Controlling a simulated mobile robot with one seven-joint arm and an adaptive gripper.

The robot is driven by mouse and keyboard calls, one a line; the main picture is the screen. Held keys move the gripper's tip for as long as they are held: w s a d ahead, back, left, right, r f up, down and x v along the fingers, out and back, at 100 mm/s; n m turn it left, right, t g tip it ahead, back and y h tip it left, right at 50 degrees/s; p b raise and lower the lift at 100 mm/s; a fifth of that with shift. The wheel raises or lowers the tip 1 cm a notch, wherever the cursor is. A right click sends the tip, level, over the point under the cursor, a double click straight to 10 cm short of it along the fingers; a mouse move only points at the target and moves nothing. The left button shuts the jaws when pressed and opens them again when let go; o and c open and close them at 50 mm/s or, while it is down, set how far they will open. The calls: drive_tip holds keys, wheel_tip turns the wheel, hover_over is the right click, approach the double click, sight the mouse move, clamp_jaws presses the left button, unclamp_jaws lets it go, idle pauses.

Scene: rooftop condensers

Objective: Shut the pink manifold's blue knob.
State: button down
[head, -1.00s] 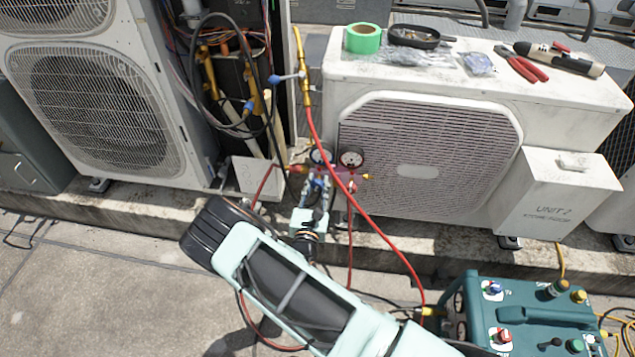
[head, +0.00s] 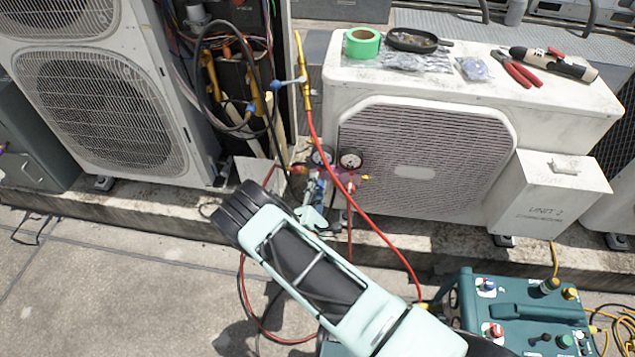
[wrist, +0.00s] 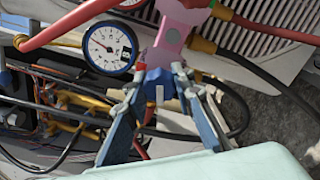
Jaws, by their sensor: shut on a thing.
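The pink manifold (wrist: 180,25) is at the top centre of the wrist view, in front of the grey condenser's grille. In the head view the manifold (head: 343,174) hangs below its two round gauges. My gripper (wrist: 160,84) reaches up to the manifold's underside in the wrist view. In the head view my gripper (head: 318,184) is at the manifold's left side, partly covered by my arm, and the knob cannot be made out.
A white-faced gauge (wrist: 109,47) sits close left of my gripper. A red hose (head: 375,226) runs in front of the low condenser (head: 425,165). Exposed wiring is behind at left. A teal machine (head: 520,312) stands at lower right.

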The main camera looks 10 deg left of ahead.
drive_tip(key=m+p, duration=0.1)
drive_tip(key=m, duration=0.4)
drive_tip(key=shift+m, duration=0.3)
drive_tip(key=m, duration=0.5)
drive_tip(key=shift+r+m+p, duration=0.1)
drive_tip(key=shift+m+p, duration=0.2)
drive_tip(key=shift+p, duration=0.05)
drive_tip(key=m, duration=1)
drive_tip(key=c, duration=1.6)
unclamp_jaws()
drive_tip(key=shift+s, duration=0.1)
